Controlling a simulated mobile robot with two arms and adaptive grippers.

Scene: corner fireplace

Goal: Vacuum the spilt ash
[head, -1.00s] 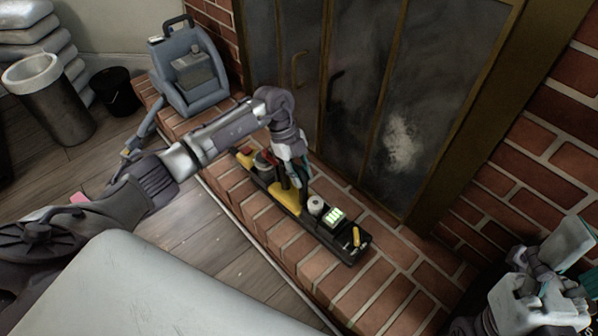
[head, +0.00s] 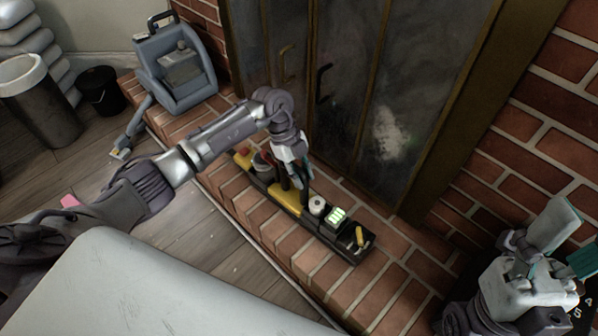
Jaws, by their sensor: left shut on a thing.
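My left gripper (head: 300,170) reaches over the brick hearth and is shut on an upright dark part of a long black-and-yellow unit (head: 285,197). Its fingers hide just what they grip. The unit lies along the hearth and carries a white roll, a lit green panel and a small yellow piece. A blue-grey machine with a black handle (head: 175,65), possibly the vacuum, stands at the hearth's left end. Pale specks on the floor (head: 237,268) may be ash. My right gripper (head: 560,245) is at lower right, fingers apart and empty.
Glass fireplace doors (head: 345,80) with a whitish smudge stand behind the hearth (head: 295,255). A black bucket (head: 102,92), a tall grey bin (head: 40,105) and stacked sacks (head: 20,35) are at left. A pink piece (head: 69,201) lies on the floor.

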